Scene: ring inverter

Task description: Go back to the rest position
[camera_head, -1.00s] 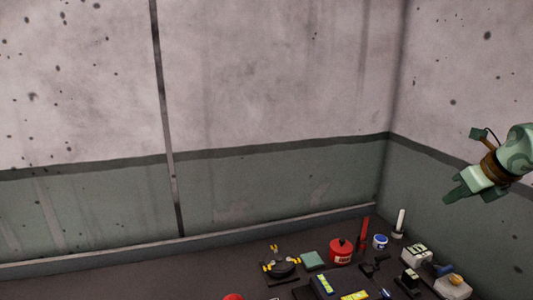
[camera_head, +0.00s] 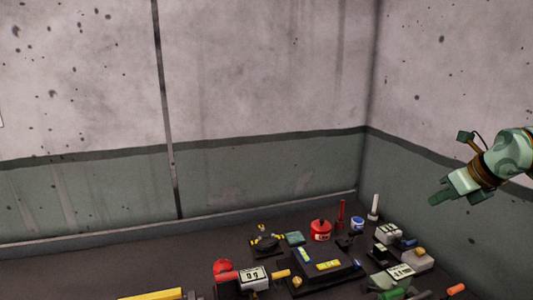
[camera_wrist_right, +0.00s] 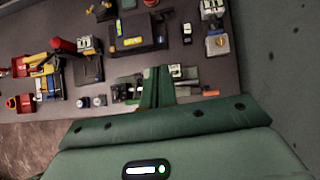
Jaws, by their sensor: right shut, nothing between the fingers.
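My right gripper (camera_head: 440,198) is pale green and hangs in the air at the right side of the head view, in front of the right wall. Its fingers are together and hold nothing. In the right wrist view the shut fingers (camera_wrist_right: 158,88) point out over the table top, with table items beyond and below them. My left gripper is in neither view.
A dark table (camera_head: 70,278) holds many items: a red canister (camera_head: 320,230), a dark device with yellow labels (camera_head: 325,268), a white cylinder (camera_head: 375,207) and a display box (camera_head: 254,276). Walls close off the back and right. The table's back left is clear.

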